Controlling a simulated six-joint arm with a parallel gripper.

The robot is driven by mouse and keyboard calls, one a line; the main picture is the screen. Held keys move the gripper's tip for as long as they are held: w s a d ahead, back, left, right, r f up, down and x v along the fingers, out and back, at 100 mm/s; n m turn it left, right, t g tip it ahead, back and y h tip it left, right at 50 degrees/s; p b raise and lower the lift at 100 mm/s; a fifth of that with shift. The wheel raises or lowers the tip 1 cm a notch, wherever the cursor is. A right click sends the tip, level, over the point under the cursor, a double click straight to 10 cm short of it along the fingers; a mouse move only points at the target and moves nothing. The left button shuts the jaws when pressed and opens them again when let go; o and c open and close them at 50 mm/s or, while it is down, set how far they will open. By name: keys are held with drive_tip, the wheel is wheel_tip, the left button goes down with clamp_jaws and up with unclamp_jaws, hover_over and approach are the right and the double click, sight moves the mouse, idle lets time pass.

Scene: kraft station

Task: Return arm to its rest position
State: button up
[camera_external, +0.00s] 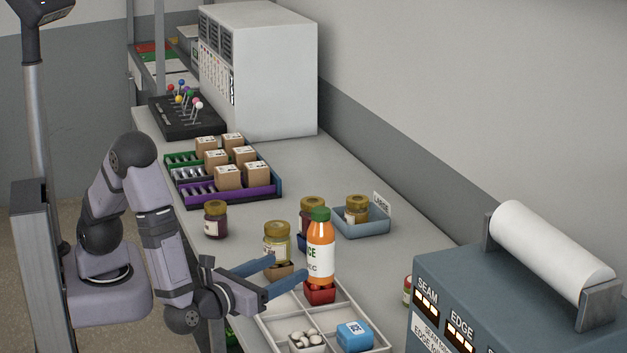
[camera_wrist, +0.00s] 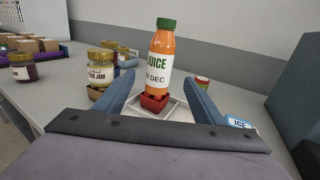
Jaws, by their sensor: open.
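My gripper (camera_external: 281,278) is open at the left edge of the white divided tray (camera_external: 268,322), its blue fingers pointing right. In the wrist view its fingers (camera_wrist: 158,100) are spread wide. An orange juice bottle (camera_external: 320,250) with a green cap stands upright in a small red holder (camera_external: 320,293) at the tray's back compartment. The bottle also shows in the wrist view (camera_wrist: 160,58), beyond and between the fingers. I cannot tell how close the near finger is to the red holder. My arm reaches forward from its base, bent at the elbow.
A jam jar (camera_external: 277,243) stands just behind the fingers. More jars (camera_external: 216,220) stand nearby, one in a blue-grey bin (camera_external: 377,222). The tray also holds a blue ICE box (camera_external: 354,335) and a cup of white pieces (camera_external: 306,341). A grey machine (camera_external: 500,300) stands at right.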

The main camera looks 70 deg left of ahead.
drive_tip(key=s+a+f+n+g+y, duration=0.1)
drive_tip(key=a+n+g, duration=0.2)
drive_tip(key=a, duration=0.2)
drive_tip(key=s+a+f+n+g+y+p, duration=0.1)
drive_tip(key=a+n+g, duration=0.2)
drive_tip(key=a, duration=0.3)
drive_tip(key=s+a+f+n+g+y, duration=0.1)
drive_tip(key=s+a+n+g, duration=0.1)
drive_tip(key=a, duration=0.4)
drive_tip(key=shift+f+n+g+y, duration=0.15)
drive_tip(key=shift+n+g+y, duration=0.15)
drive_tip(key=shift+n+g, duration=0.85)
drive_tip(key=s+a+f+n+g+h+p, duration=0.1)
drive_tip(key=s+n+h, duration=0.3)
drive_tip(key=n, duration=0.6)
drive_tip(key=s+a+f+n+g+h+p, duration=0.1)
drive_tip(key=s+f+n+g+h, duration=0.1)
drive_tip(key=s+n+g+h, duration=0.2)
drive_tip(key=n+h, duration=0.3)
drive_tip(key=n, duration=0.3)
drive_tip(key=shift+s+f+g+h, duration=0.15)
drive_tip(key=shift+f+g+h, duration=0.15)
drive_tip(key=shift+g+h, duration=0.1)
drive_tip(key=shift+n, duration=0.25)
